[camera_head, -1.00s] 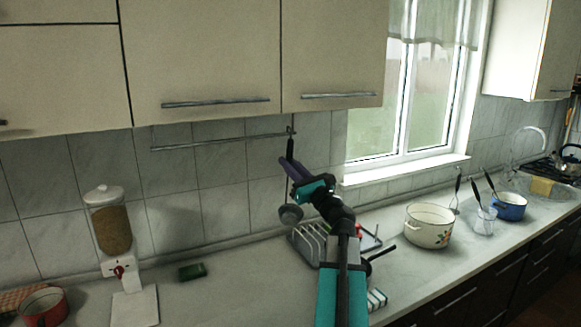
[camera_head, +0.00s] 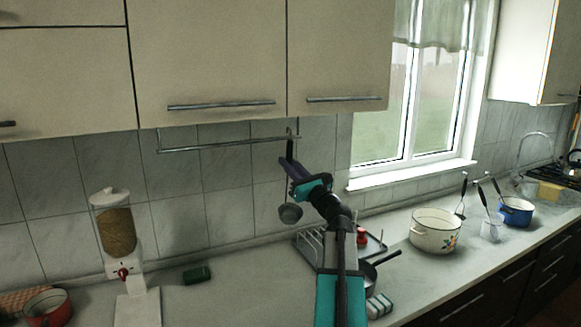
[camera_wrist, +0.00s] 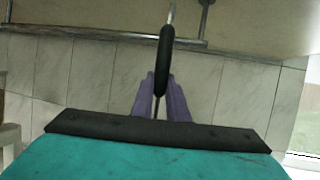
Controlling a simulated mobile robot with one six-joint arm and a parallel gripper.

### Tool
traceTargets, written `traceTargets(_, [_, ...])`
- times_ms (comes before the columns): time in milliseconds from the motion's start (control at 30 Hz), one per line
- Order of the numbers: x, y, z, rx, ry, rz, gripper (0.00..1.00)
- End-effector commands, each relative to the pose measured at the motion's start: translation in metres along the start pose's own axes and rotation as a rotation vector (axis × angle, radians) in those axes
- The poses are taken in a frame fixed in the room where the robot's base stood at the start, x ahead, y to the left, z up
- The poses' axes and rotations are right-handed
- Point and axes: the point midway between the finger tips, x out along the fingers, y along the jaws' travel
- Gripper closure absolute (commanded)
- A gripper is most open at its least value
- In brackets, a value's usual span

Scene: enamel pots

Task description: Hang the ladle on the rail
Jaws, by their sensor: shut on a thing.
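The ladle has a black handle (camera_head: 289,148) and a grey bowl (camera_head: 290,213) that hangs below my gripper (camera_head: 287,163). My gripper's purple fingers are shut on the handle, and the ladle is upright. The metal rail (camera_head: 222,144) runs along the tiled wall under the cupboards. The handle's top is near the rail's right end. In the wrist view, the handle (camera_wrist: 164,62) rises between the fingers (camera_wrist: 160,98), and its metal upper end crosses in front of the rail (camera_wrist: 95,35). I cannot tell whether it touches the rail.
Cupboards (camera_head: 210,60) overhang the rail closely. A rail bracket (camera_wrist: 205,18) is just right of the ladle's top. Below stand a dish rack (camera_head: 310,243), a dark pan (camera_head: 368,274) and a white pot (camera_head: 436,232). A cereal dispenser (camera_head: 116,235) stands left.

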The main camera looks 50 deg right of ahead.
Motion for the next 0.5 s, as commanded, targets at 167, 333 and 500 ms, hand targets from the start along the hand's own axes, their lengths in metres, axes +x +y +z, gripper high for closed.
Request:
traceTargets(167, [0.007, -0.002, -0.003, 0.000, -0.001, 0.001, 1.00])
traceTargets(333, [0.013, -0.003, -0.005, 0.000, -0.001, 0.001, 1.00])
traceTargets(500, [0.019, -0.004, -0.008, 0.000, -0.001, 0.002, 1.00])
